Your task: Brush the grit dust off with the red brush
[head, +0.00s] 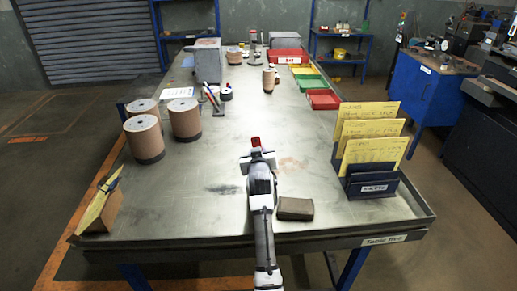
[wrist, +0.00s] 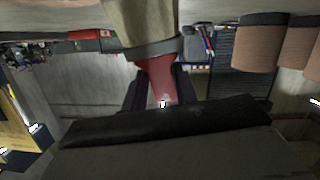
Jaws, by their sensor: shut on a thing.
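The red brush shows in the head view (head: 255,141) as a small red piece at the tip of my gripper (head: 260,154). In the wrist view its red handle (wrist: 162,80) lies between the two dark fingers of my gripper (wrist: 160,92), which are shut on it. A grey band and pale bristles extend beyond the handle, cut off by the top edge. A faint brownish patch (head: 290,163), possibly grit dust, lies on the metal tabletop (head: 330,185) just right of my gripper. A dark smudge (head: 222,188) lies to its left. Brush contact with the table cannot be told.
A grey-brown block (head: 295,208) lies close right of my arm. A blue rack (head: 370,187) with yellow cards stands at the right edge. Brown cylinders (head: 143,138) stand at left, a wedge-shaped block (head: 100,207) at front left. The middle is clear.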

